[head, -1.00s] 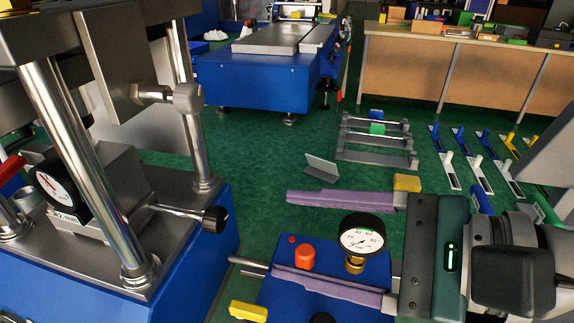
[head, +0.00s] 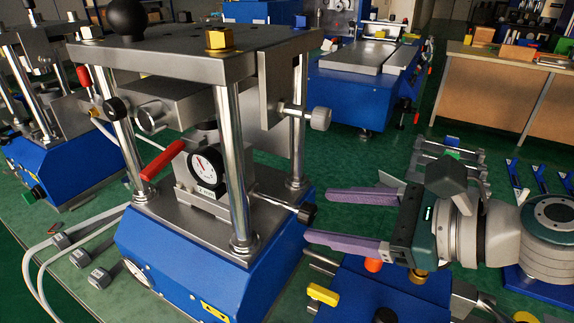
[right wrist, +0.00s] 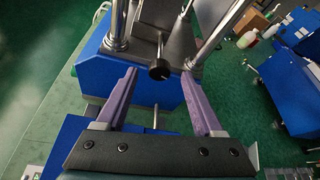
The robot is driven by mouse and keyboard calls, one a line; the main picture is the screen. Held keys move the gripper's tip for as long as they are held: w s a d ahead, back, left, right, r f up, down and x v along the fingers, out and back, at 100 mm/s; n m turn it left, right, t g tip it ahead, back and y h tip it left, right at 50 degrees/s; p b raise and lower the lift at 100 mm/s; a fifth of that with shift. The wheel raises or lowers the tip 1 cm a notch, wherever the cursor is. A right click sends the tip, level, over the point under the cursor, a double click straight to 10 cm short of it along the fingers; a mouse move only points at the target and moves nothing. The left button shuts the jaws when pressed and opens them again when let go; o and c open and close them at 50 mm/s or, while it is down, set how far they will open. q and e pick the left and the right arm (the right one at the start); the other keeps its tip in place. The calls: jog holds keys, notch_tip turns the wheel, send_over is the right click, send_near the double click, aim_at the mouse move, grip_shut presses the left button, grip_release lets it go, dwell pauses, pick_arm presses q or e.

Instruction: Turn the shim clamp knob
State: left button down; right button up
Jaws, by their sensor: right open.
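The black knob (head: 307,213), which I take to be the shim clamp knob, sits on the end of a thin metal rod. The rod comes out of the shim block (head: 196,190) with the dial on the press bed. In the right wrist view the knob (right wrist: 159,70) shows between the fingertips, apart from both. My right gripper (head: 319,216) is open and empty, its two purple fingers pointing at the press from the right. Its open jaws (right wrist: 159,73) also show in the wrist view. My left gripper is not in view.
The blue press (head: 185,270) has upright steel columns (head: 232,165) close behind the knob. A second grey knob (head: 320,118) sticks out higher up. A blue box (head: 375,297) with a yellow tab (head: 322,294) lies below my right gripper. Another press stands at the left.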

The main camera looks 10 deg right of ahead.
aim_at(313, 213)
jog(key=shift+x, duration=1.55)
grip_shut()
